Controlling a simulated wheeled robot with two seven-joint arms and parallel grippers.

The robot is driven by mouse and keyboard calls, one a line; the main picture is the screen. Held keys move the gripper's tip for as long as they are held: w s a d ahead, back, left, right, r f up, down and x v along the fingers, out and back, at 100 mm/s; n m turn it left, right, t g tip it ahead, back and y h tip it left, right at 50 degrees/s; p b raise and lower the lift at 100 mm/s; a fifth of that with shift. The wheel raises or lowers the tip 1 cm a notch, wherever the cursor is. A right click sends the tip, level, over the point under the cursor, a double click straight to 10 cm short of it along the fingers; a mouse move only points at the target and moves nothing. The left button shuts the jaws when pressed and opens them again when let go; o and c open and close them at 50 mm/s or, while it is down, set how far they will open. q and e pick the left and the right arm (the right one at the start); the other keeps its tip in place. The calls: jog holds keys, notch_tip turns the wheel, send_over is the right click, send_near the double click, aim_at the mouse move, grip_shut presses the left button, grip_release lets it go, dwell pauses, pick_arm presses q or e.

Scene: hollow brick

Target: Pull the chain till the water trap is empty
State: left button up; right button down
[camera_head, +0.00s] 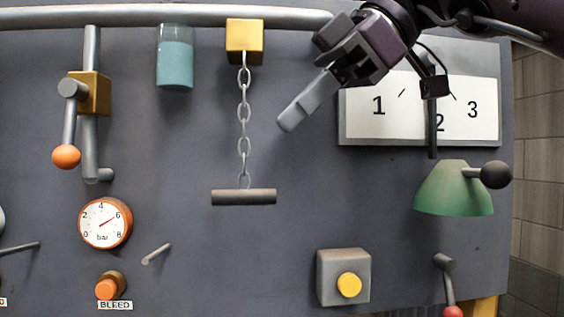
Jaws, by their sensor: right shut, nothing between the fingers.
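The chain (243,112) hangs straight down from a yellow block (244,42) on the grey panel. A dark horizontal bar handle (244,197) hangs at its lower end. The water trap (175,58), a clear cylinder left of the yellow block, looks mostly filled with blue-green liquid. My right gripper (286,124) comes in from the upper right. It is shut and empty, its fingertips right of the chain and above the handle, apart from both. My left gripper is not in view.
A lever with an orange ball (66,157), a gauge (105,223) reading near 6, and a BLEED button (108,287) are at left. A yellow button box (343,277), green lamp-shaped piece (454,189) and numbered board (420,104) are at right. The panel around the handle is clear.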

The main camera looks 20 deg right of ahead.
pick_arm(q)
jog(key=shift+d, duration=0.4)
pick_arm(e)
notch_tip(320, 180, down, 6)
jog(key=w+a, duration=0.1)
jog(key=shift+w+a, duration=0.25)
jog(key=shift+a, duration=0.05)
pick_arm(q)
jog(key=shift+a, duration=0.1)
pick_arm(e)
jog(key=shift+r, duration=0.1)
